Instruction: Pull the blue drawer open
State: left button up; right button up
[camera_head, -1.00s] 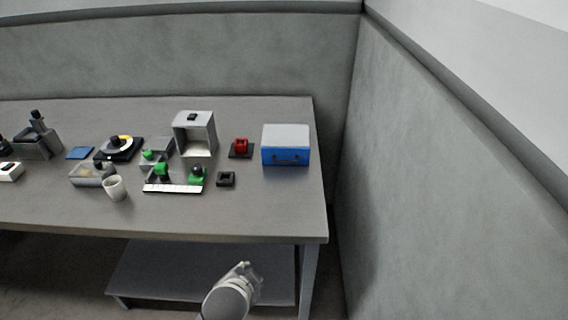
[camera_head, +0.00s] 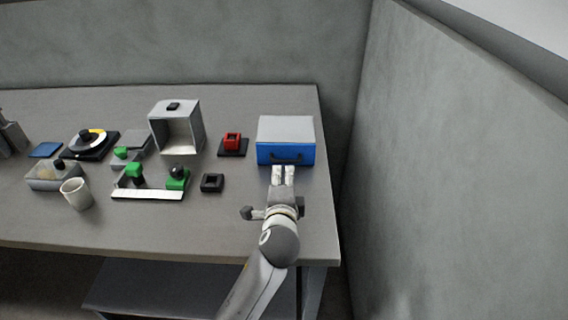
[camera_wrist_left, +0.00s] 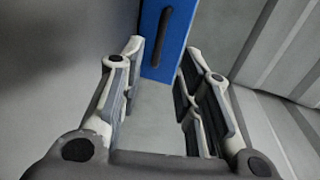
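The blue drawer (camera_head: 265,153) is the front of a small box with a pale grey top (camera_head: 286,129), at the right end of the table. It sits flush in the box and has a dark handle (camera_head: 288,158). My left gripper (camera_head: 283,169) is just in front of the drawer, pointing at it. In the left wrist view, its two fingers (camera_wrist_left: 162,60) are apart with nothing between them. The blue front (camera_wrist_left: 174,50) and its dark handle (camera_wrist_left: 161,36) show just beyond the fingertips. The handle looks apart from the fingers. My right gripper is out of view.
A red block on a dark base (camera_head: 232,143) and a small black square holder (camera_head: 212,183) stand left of the box. An open grey bin (camera_head: 188,108), a white cup (camera_head: 76,194) and green-marked parts are farther left. A grey wall (camera_head: 440,180) rises to the right.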

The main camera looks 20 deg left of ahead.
aim_at(284, 162)
pick_arm(q)
jog(key=x, duration=0.8)
jog(key=shift+a, duration=0.1)
jog(key=shift+w+f, duration=0.1)
jog(key=shift+w, duration=0.2)
jog(key=shift+w+a+f, duration=0.1)
jog(key=shift+w+a, duration=0.05)
jog(key=shift+w, duration=0.1)
grip_shut()
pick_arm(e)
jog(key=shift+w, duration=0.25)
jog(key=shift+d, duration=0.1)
